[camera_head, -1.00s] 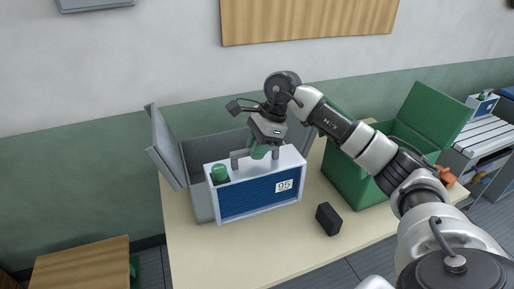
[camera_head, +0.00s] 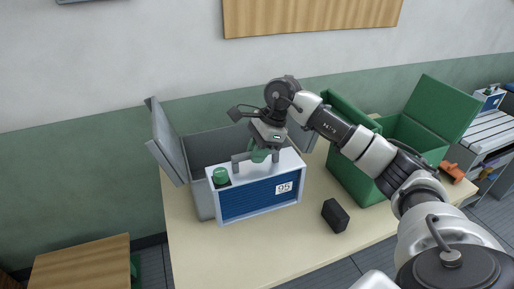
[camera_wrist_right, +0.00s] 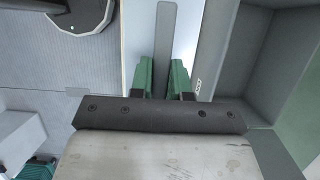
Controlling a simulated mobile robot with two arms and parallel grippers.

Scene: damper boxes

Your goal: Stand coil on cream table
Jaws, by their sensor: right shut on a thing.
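The coil (camera_head: 245,200) is a white-framed box with blue fins, a "95" label, a green knob on top at its left end and a grey top handle (camera_head: 237,166). It is upright, in front of the open grey box on the cream table (camera_head: 195,265). I cannot tell whether its bottom touches the table. My right gripper (camera_head: 258,156) is shut on the handle from above. In the right wrist view, its green fingers (camera_wrist_right: 162,72) lie on both sides of the grey handle bar (camera_wrist_right: 165,35). My left gripper is not in view.
The grey box (camera_head: 203,147) with raised flaps stands right behind the coil. A green box (camera_head: 352,172) with an open lid stands at the right. A black block (camera_head: 336,216) lies on the table between them. The front left of the table is clear.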

